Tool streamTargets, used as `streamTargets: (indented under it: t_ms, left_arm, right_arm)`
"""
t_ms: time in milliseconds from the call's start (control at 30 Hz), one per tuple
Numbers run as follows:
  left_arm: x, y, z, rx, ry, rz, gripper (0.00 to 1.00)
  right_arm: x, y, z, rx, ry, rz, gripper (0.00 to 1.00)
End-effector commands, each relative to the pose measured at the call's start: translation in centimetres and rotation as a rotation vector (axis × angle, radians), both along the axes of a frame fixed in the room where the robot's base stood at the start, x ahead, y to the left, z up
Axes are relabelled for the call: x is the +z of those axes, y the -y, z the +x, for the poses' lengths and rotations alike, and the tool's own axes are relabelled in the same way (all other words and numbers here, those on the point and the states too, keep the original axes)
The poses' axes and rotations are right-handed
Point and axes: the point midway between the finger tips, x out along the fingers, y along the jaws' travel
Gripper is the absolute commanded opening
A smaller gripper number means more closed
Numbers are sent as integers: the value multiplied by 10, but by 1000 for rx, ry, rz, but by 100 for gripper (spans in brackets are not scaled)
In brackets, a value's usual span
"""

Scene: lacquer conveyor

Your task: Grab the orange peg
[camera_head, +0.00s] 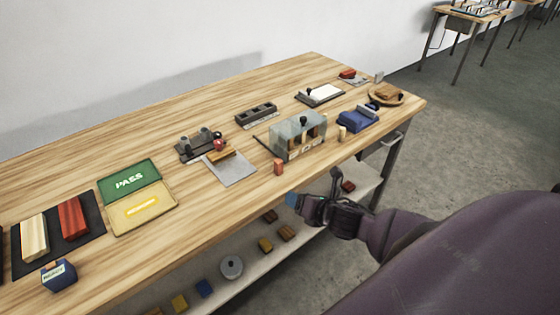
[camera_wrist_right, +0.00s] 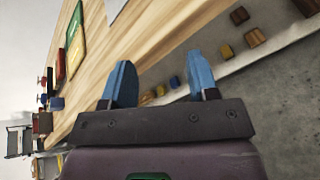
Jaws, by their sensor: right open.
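The orange peg (camera_head: 278,166) stands upright on the wooden table near its front edge, in front of the clear box. My right gripper (camera_head: 291,199) is just off the table's front edge, in front of the peg and apart from it. In the right wrist view its blue fingers (camera_wrist_right: 162,84) are spread with nothing between them. I cannot make out the peg in that view. My left gripper is not in view.
A clear box (camera_head: 299,132) stands behind the peg, with a tan peg (camera_head: 342,133) to its right. A grey plate (camera_head: 236,170) lies to the left. The lower shelf (camera_head: 285,250) holds several blocks. Bare tabletop lies left of the peg.

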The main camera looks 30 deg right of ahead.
Motion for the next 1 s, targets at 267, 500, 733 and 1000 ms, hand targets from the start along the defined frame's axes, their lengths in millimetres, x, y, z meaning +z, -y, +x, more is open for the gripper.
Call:
streamTargets:
  t_ms: [267,500,733,1000]
  left_arm:
    - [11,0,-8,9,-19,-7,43]
    - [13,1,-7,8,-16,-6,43]
    - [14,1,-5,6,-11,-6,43]
    - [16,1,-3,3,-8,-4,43]
  right_arm:
    - [44,32,29,198,68,-491,54]
    - [43,36,48,229,80,-575,54]
    - [31,33,77,228,79,-572,54]
    - [26,33,91,229,79,-571,54]
